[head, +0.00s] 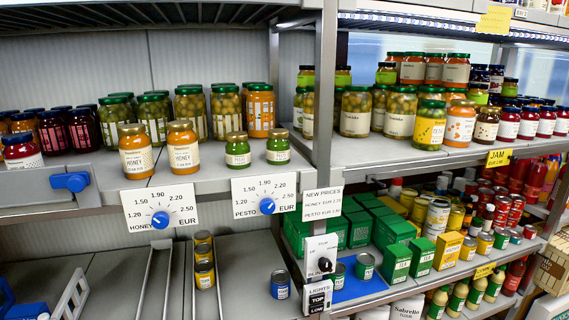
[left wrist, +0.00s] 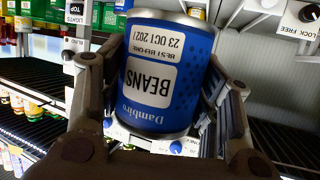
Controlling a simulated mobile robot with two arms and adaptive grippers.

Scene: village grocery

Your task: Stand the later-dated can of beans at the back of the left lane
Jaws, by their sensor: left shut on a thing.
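In the left wrist view my left gripper (left wrist: 163,85) is shut on a blue can of beans (left wrist: 158,75), one finger on each side. Its white label shows upside down in the picture and reads "BEANS", with "BEST BEFORE 23 OCT"; the year's last digit is hard to read. In the head view another blue can (head: 280,285) stands upright on the lower shelf, its date too small to read. Left of it, thin dividers (head: 193,285) bound a lane with several yellow-and-dark cans (head: 204,262). The held can cannot be made out in the head view. My right gripper is not in view.
Honey jars (head: 183,147) and pesto jars (head: 238,150) stand at the front of the shelf above. A metal post (head: 323,100) separates the lanes from green boxes (head: 396,262) and a blue mat (head: 355,288). Lower-shelf surface left of the divider (head: 115,275) looks bare.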

